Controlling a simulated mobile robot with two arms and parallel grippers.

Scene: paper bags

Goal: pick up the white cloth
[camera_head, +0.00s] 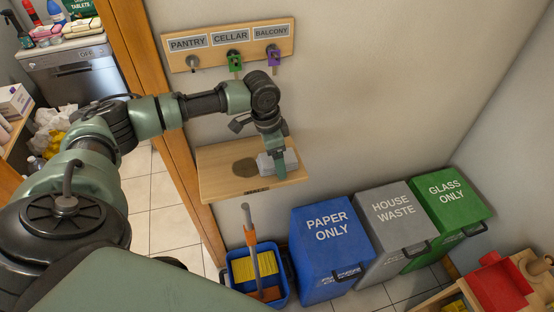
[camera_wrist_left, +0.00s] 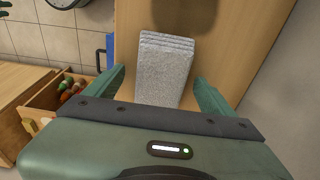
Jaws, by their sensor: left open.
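The white cloth (camera_head: 291,160) lies folded on a small wooden wall shelf (camera_head: 215,185). In the left wrist view the folded cloth (camera_wrist_left: 163,62) looks light grey, with stacked layers at its far edge. My left gripper (camera_head: 280,175) points down over the cloth and partly hides it in the head view. In the wrist view the left gripper (camera_wrist_left: 160,78) is open, with one green finger on each side of the cloth. I cannot tell whether the fingers touch it. My right gripper is not in view.
A dark oval patch (camera_head: 245,167) is beside the cloth. Above is a key board (camera_head: 215,58) with hooks. Below stand a blue bucket (camera_head: 238,272) and blue (camera_head: 325,245), grey (camera_head: 390,225) and green (camera_head: 450,200) bins. A wooden door frame (camera_head: 165,120) is left.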

